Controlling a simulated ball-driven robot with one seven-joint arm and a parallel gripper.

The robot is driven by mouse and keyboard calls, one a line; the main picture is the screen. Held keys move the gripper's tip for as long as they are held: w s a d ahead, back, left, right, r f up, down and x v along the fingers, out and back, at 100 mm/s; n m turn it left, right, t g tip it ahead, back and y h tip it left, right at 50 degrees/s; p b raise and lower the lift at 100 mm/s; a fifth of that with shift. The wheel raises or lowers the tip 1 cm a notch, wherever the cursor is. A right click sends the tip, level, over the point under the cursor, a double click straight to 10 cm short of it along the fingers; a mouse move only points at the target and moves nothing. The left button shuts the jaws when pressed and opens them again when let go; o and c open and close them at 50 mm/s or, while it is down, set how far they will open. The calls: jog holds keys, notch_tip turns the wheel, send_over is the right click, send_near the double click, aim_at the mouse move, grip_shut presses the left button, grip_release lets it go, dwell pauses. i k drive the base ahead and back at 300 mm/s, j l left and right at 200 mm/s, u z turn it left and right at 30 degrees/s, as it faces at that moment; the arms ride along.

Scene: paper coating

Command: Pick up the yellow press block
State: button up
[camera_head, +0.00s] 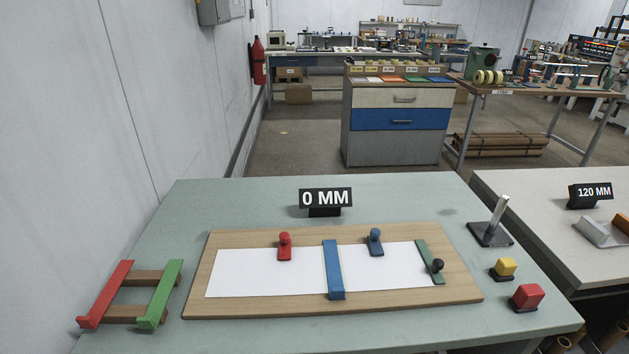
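The yellow press block (505,267) is a small block with a yellow top on a dark base. It sits on the green table (400,195) near its right side. A red block (527,295) of similar shape stands just in front of it, slightly to the right, with a small gap between them. Nothing covers the yellow block. My gripper is not in view.
A wooden board (228,240) with white paper, a blue bar (333,270) and knobs lies left of the blocks. A metal post on a dark base (491,234) stands behind the yellow block. A red and green rack (133,295) is at far left. Another table (560,215) adjoins at right.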

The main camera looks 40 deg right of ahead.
aim_at(505, 269)
jog(key=z, duration=1.3)
